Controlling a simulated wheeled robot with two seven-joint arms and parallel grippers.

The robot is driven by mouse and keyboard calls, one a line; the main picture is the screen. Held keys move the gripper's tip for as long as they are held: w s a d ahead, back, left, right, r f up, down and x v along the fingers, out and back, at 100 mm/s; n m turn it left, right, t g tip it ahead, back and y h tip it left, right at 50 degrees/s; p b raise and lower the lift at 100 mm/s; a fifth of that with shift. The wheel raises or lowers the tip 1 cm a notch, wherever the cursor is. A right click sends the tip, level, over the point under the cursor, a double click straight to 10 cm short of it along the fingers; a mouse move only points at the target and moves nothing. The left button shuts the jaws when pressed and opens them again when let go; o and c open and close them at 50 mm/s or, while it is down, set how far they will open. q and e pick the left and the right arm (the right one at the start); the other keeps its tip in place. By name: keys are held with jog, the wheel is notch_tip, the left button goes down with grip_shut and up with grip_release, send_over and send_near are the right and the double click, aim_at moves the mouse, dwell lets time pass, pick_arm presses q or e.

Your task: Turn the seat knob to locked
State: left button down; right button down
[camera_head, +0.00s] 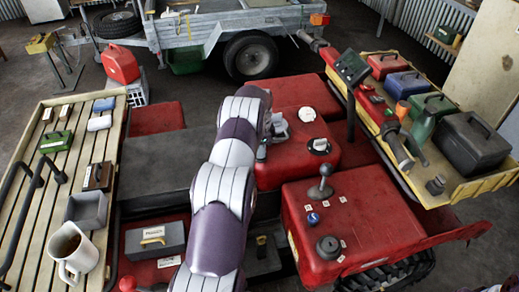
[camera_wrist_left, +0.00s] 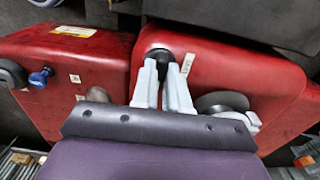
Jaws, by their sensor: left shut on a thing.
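The seat knob (camera_wrist_left: 159,53) is a small round black knob on the edge of a red body (camera_wrist_left: 225,72) in the left wrist view. My left gripper (camera_wrist_left: 163,66) has its two pale grey fingers closed around it, covering its lower part. A small white label (camera_wrist_left: 186,63) is beside the fingers. The knob's setting cannot be read. In the head view my purple and white left arm reaches over the vehicle's middle and largely hides the gripper and knob. My right gripper is not in view.
A gear lever (camera_head: 322,186), a blue knob (camera_head: 313,218) and a black knob (camera_head: 328,247) stand on the red front body. A slatted rack (camera_head: 28,143) on the left and a yellow tray (camera_head: 462,188) on the right hold several items.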

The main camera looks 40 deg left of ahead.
pick_arm(q)
jog(key=shift+d, duration=0.1)
dwell(0.4)
jog(key=c, duration=1.2)
grip_release()
jog(key=shift+w, duration=0.1)
jog(key=shift+o, duration=0.3)
jog(key=shift+w+f, duration=0.1)
jog(key=shift+w, duration=0.05)
notch_tip(320, 180, up, 13)
jog(key=p, duration=1.1)
jog(key=shift+f+p, duration=0.15)
jog(key=shift+p, duration=0.2)
